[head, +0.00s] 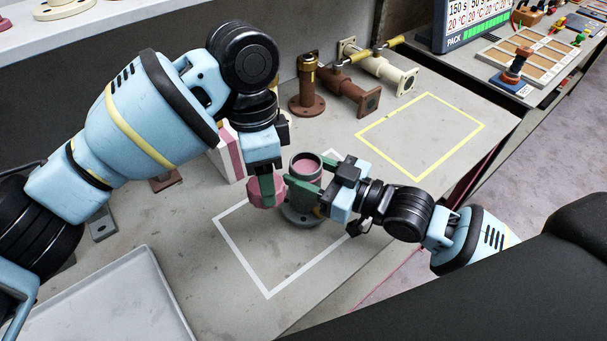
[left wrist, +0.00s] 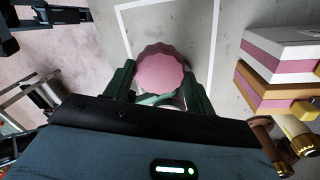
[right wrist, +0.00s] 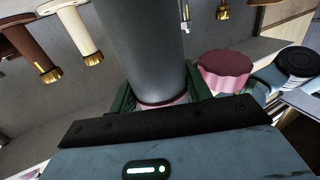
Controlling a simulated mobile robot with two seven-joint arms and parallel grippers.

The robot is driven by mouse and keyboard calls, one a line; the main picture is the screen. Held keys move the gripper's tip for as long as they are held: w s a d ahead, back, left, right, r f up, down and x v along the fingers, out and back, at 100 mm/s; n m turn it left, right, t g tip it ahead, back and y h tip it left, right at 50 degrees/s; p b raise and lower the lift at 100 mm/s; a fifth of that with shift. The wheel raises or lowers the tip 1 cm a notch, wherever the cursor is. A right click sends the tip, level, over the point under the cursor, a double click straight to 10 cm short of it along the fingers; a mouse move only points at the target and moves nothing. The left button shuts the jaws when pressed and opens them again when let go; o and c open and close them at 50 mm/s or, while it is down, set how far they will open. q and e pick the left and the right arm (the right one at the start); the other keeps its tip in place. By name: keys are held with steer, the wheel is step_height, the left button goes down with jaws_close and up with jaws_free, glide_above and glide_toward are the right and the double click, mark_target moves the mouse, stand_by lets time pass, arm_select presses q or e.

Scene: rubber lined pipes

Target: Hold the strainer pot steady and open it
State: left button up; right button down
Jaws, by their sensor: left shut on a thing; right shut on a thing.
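The strainer pot (head: 290,210) is a grey cylinder on a round flange, standing upright inside the white outline. Its top is open and shows a pink inside. My right gripper (head: 312,186) is shut around the pot's body from the right; its grey wall fills the middle of the right wrist view (right wrist: 142,45). The pink scalloped cap (head: 267,192) is off the pot, just left of it. My left gripper (head: 262,182) is shut on the cap, which also shows between the green fingers in the left wrist view (left wrist: 160,72).
A pink-and-white stack (head: 226,152) stands behind my left gripper. Brown pipe pieces (head: 306,88) and a cream pipe (head: 380,66) stand at the back. A grey tray (head: 105,300) lies at lower left. The yellow-outlined area (head: 420,135) at right is clear.

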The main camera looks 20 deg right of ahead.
arm_select(q)
step_height(320, 180, down, 2)
steer(key=shift+f+b, duration=0.25)
steer(key=shift+b, duration=0.1)
arm_select(e)
steer(key=shift+f, duration=0.75)
arm_select(q)
steer(key=shift+r, duration=0.15)
arm_select(e)
steer(key=shift+r, duration=0.2)
steer(key=shift+f, duration=0.1)
steer(key=shift+f, duration=0.1)
steer(key=c, duration=0.9)
jaws_free()
steer(key=shift+f, duration=0.1)
